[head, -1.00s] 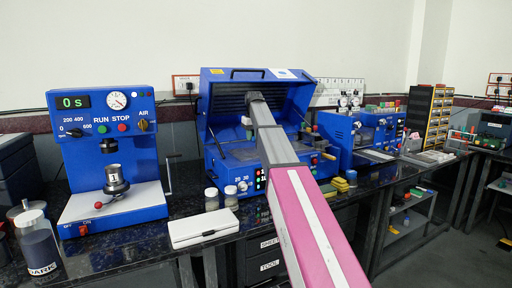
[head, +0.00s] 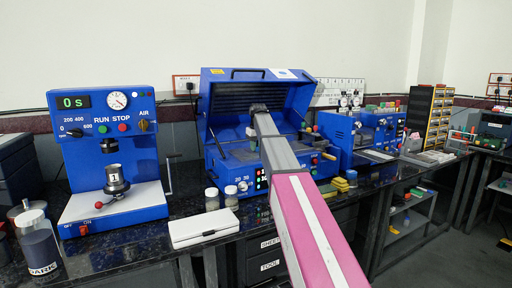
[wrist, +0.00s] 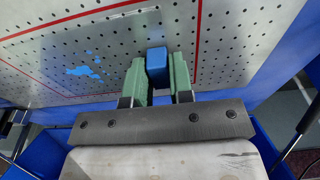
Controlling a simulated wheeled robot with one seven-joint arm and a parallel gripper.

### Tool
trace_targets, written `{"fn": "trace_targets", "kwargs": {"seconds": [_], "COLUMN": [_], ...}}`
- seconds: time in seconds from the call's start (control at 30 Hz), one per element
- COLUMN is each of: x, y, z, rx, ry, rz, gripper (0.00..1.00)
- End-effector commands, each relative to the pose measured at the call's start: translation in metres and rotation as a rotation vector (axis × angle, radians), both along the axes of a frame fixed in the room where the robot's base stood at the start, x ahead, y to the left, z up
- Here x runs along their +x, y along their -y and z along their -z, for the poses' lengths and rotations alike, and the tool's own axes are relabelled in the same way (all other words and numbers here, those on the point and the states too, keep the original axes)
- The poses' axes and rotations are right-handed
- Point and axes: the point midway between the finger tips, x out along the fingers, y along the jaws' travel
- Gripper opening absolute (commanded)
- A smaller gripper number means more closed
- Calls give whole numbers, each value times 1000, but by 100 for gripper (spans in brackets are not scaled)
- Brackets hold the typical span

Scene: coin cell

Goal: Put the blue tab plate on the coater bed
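The coater is the blue open-hooded machine at the middle of the head view. Its bed (wrist: 230,40) is a grey perforated surface with red lines in the wrist view. My gripper (wrist: 157,70) has two green fingers, one on each side of the blue tab (wrist: 156,58) of the tab plate, and looks shut on it. In the head view my arm reaches in under the hood and hides much of the bed; the fingers are not clear there.
The raised hood (head: 250,92) stands behind and above my gripper. A blue press-like machine (head: 108,160) stands to the left. Jars (head: 212,199) and a white case (head: 204,227) lie in front of the coater. A light blue patch (wrist: 85,72) shows on the bed.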

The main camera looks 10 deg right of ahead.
Motion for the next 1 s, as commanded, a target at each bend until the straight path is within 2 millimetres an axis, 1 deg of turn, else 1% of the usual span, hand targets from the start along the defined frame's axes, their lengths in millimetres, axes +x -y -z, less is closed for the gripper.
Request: {"fn": "trace_targets", "kwargs": {"seconds": [0.03, 0.07, 0.33, 0.47, 0.57, 0.9, 1.0], "x": [0, 0, 0, 0, -1, -9, -11], "y": [0, 0, 0, 0, 1, 3, 4], "z": [0, 0, -1, -8, -22, -88, -103], "rx": [0, 0, 0, 0, 0, 1, 0], "ry": [0, 0, 0, 1, 1, 2, 1], "rz": [0, 0, 0, 0, 0, 0, 0], "gripper": [38, 44, 44, 44, 44, 44, 44]}}
